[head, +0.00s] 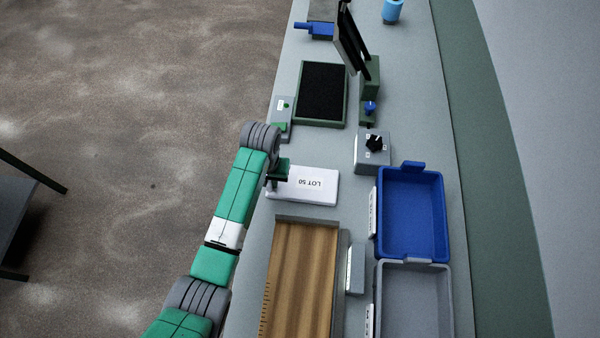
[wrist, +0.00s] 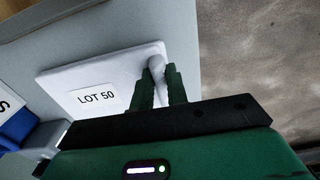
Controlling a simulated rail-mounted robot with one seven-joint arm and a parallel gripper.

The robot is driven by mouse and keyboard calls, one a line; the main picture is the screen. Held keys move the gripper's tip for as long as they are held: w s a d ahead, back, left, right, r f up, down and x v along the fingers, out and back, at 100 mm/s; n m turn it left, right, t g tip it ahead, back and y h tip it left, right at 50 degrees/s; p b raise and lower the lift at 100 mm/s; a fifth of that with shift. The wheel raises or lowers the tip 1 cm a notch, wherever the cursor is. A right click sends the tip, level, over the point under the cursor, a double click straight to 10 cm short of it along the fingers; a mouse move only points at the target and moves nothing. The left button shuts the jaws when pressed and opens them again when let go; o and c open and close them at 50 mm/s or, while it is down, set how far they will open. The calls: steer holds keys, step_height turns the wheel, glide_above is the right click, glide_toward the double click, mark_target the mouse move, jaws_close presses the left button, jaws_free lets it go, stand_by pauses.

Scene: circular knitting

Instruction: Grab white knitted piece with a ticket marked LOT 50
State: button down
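The white knitted piece (head: 326,196) lies on the grey bench, with a white ticket (head: 312,183) reading LOT 50 on it. In the wrist view the piece (wrist: 120,68) lies flat, and its ticket (wrist: 96,97) reads LOT 50 upright. My gripper (head: 279,176) is at the left edge of the piece in the head view. In the wrist view my two green fingers (wrist: 160,82) stand on either side of a raised white fold at the piece's edge, pinching it. The finger pads' inner faces are mostly hidden.
A wooden-floored tray (head: 302,280) lies just in front of the piece. A blue bin (head: 412,171) and a grey bin (head: 412,265) stand to the right. A grey box with a black knob (head: 358,152) and a dark-topped tray (head: 345,100) are behind.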

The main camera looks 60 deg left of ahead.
step_height(320, 180, up, 10)
steer(key=p, duration=0.1)
stand_by(0.4)
